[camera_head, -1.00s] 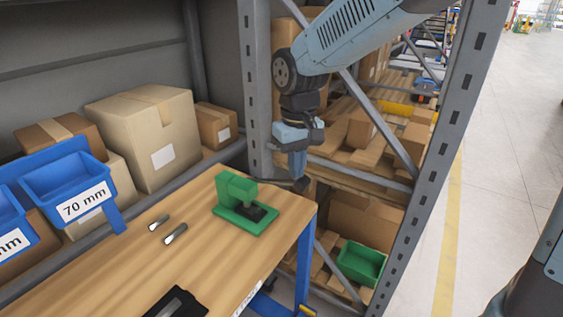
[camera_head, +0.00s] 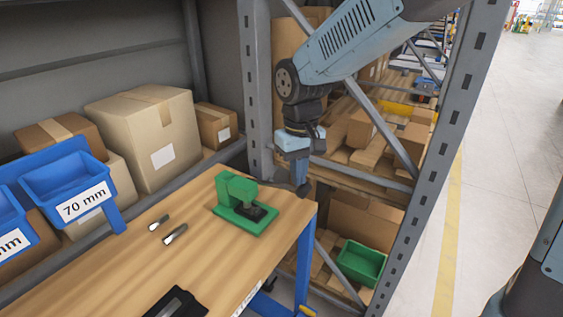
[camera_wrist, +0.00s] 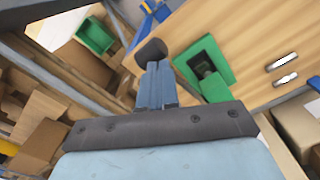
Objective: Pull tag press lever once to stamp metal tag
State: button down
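The green tag press (camera_head: 236,197) stands on the wooden bench near its right corner, with a dark bed (camera_head: 256,212) at its front. It also shows in the wrist view (camera_wrist: 188,66). My gripper (camera_head: 302,184) is right of the press, pointing down by the bench's edge. Its blue fingers (camera_wrist: 154,64) are together. A dark knob (camera_wrist: 151,51), apparently the lever's end, is at the fingertips; I cannot tell whether it is pinched or only touched. The lever's link to the press is hard to make out. Two small metal pieces (camera_head: 175,235) lie left of the press.
Blue bins (camera_head: 66,178) and cardboard boxes (camera_head: 147,130) line the bench's back. A dark object (camera_head: 177,303) lies at the front edge. A grey rack post (camera_head: 257,85) and shelves of boxes stand behind my arm. A green bin (camera_head: 361,262) sits low at right.

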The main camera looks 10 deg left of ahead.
jog(key=shift+f, duration=0.15)
jog(key=shift+s+d+f, duration=0.1)
jog(key=shift+d+f, duration=0.1)
jog(key=shift+f, duration=0.35)
notch_tip(320, 180, up, 13)
dwell(1.7)
jog(key=s+d+m+t, duration=0.2)
jog(key=s+d, duration=0.3)
jog(key=d, duration=0.9)
jog(key=s+d+m+t, duration=0.3)
jog(key=s+d+m, duration=0.1)
jog(key=d, duration=1.1)
jog(key=shift+s+m+t, duration=0.3)
jog(key=shift+s+m, duration=0.05)
jog(key=shift+m, duration=0.45)
